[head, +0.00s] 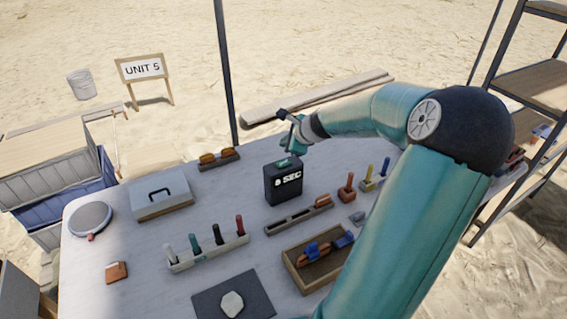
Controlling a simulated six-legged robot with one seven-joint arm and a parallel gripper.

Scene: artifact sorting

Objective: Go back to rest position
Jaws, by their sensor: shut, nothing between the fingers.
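My arm reaches in from the lower right and bends over the table (130,262). My gripper (284,137) is at the end of the arm, above the back part of the table and just over a black box marked SEC (284,186). The gripper is shut and holds nothing that I can see. A green piece shows at the top of the black box, below the gripper. The fingertips are small in this view, and the gap between them and the box is hard to judge.
A tool rack (208,254), a wooden tray (300,275) with blue and orange tools, a dark mat (205,305) with a pale stone, a grey case (160,198) and a round grey dish (90,219) stand on the table. Shelves (535,90) rise at the right.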

